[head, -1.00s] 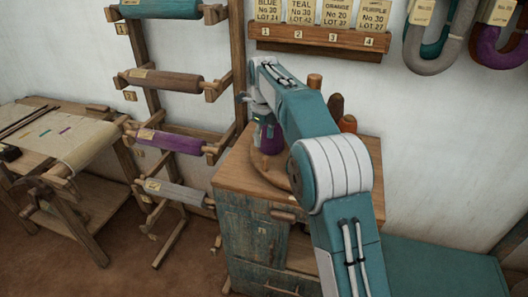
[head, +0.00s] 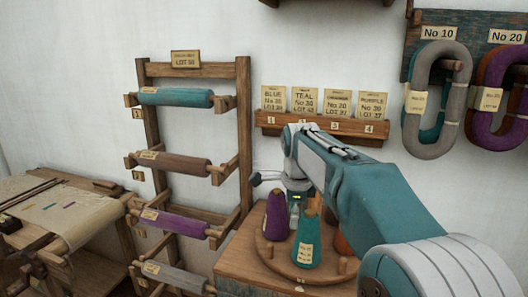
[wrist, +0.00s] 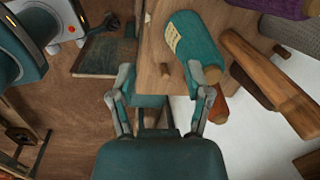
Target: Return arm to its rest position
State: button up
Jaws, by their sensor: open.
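My arm reaches in from the lower right in the head view, bent over the cabinet. My gripper (head: 268,180) is small there, beside the cones and above the round wooden tray (head: 285,268). In the wrist view my gripper (wrist: 166,78) has its two fingers spread with nothing held between them. A teal cone (head: 307,245) and a purple cone (head: 276,217) stand upright on the tray. The teal cone (wrist: 187,42) also shows just beyond the fingers in the wrist view. An orange cone (head: 342,245) is mostly hidden behind my arm.
The tray sits on a wooden cabinet (head: 238,262). A rack of yarn rolls (head: 243,120) stands left of it, with a loom (head: 60,215) farther left. A card rail (head: 325,127) and hanging skeins (head: 435,100) are on the wall close behind my arm.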

jog(key=s+d+r+n+t, duration=0.1)
jog(key=s+d+n, duration=0.2)
jog(key=s+n, duration=0.35)
jog(key=s+d+r+n+t, duration=0.1)
jog(key=s+d+n, duration=0.2)
jog(key=s, duration=0.6)
jog(key=s+d+f+n+t, duration=0.1)
jog(key=s+f+n, duration=0.3)
jog(key=s, duration=0.3)
jog(key=s+d+f+n+t, duration=0.1)
jog(key=s+f+n, duration=0.2)
jog(key=s+n, duration=0.2)
jog(key=shift+s+d+f, duration=0.2)
jog(key=shift+s+f, duration=0.2)
jog(key=shift+s, duration=0.65)
